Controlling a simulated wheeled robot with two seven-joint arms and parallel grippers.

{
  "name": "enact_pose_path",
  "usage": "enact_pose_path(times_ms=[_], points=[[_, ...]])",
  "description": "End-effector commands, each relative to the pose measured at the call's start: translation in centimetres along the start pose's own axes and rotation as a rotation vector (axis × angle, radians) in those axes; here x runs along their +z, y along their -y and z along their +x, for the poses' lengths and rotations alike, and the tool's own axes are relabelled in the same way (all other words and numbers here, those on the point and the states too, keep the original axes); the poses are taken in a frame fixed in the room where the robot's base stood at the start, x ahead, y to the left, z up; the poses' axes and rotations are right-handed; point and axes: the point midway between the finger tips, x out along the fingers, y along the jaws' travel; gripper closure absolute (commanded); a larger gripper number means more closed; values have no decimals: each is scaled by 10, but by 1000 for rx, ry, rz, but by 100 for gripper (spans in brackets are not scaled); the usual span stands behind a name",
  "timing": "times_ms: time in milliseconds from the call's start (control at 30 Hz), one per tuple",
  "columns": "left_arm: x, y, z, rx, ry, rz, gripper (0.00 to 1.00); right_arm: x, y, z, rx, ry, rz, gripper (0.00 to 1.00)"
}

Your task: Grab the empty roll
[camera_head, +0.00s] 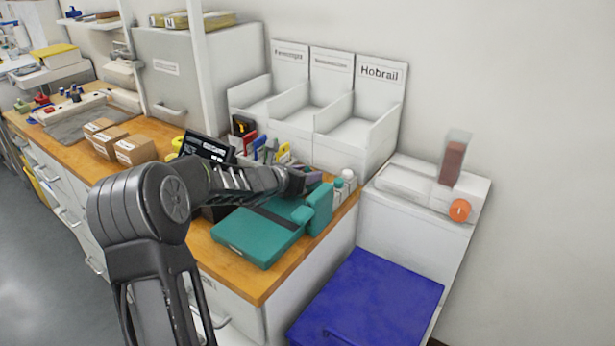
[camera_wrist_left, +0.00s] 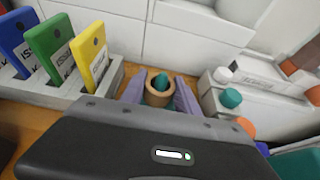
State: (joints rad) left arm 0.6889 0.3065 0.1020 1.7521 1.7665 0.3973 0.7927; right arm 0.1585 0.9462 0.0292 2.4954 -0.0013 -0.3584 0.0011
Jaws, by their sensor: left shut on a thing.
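The empty roll (camera_wrist_left: 159,91) is a short brown cardboard tube, seen from above in the left wrist view. My left gripper (camera_wrist_left: 162,98) has its two purple fingers on either side of the roll and is shut on it. Something teal shows inside the roll's opening; I cannot tell whether it is a post or something behind. In the head view my left gripper (camera_head: 308,182) reaches over the wooden counter near the teal case, and the roll is not clearly visible there. My right gripper is out of view.
A teal case (camera_head: 262,233) lies on the counter's front corner. White bins, one labelled Hobrail (camera_head: 383,72), stand behind. Blue, green and yellow tags (camera_wrist_left: 92,58) stand in a grey rack at left.

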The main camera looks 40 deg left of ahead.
Motion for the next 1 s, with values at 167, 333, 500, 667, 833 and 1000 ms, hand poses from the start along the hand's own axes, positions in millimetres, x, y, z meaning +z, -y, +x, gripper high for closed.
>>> enact_pose_path(times_ms=[167, 333, 500, 667, 833, 1000], points=[[1, 0, 0, 0, 0, 0, 100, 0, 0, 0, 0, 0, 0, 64], [13, 0, -5, 0, 2, 2, 100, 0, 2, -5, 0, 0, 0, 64], [42, 0, -17, 1, 3, 3, 100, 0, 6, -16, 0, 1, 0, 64], [71, 0, -29, 1, 2, 4, 100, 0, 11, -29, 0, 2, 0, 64], [90, 0, -37, 0, 1, 2, 100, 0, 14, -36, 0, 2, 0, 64], [93, 0, -39, 0, 0, 0, 100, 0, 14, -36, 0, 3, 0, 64]])
